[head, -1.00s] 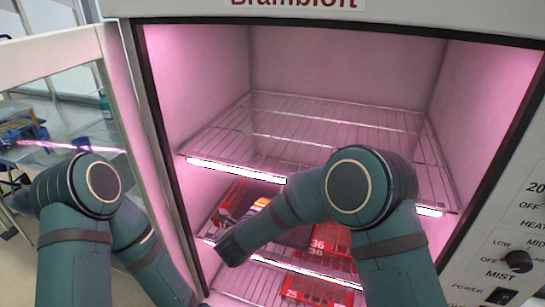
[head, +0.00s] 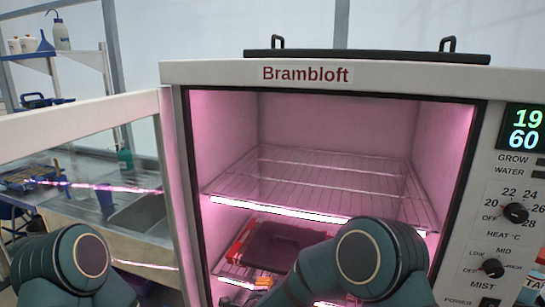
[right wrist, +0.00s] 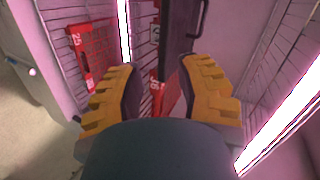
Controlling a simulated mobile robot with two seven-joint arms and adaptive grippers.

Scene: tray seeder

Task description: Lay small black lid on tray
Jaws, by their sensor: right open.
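The small black lid (head: 285,243) lies on a red tray (head: 238,246) on the shelf below the upper rack, inside the pink-lit cabinet. In the right wrist view the dark lid (right wrist: 176,35) with its bar handle shows just beyond my fingers, beside red tray parts marked 36. My right gripper (right wrist: 160,88) is open, its orange-padded fingers apart with nothing held between them. In the head view my right forearm hides the lid's near right part. Only my left arm's upper links show at the lower left; its gripper is out of frame.
The upper wire rack (head: 320,180) is empty. A red tray marked 25 (right wrist: 82,58) is at the left of the wrist view. The open cabinet door (head: 90,150) stands at left. A larger black lid (head: 365,57) with two handles lies on the cabinet top. Control knobs are at right.

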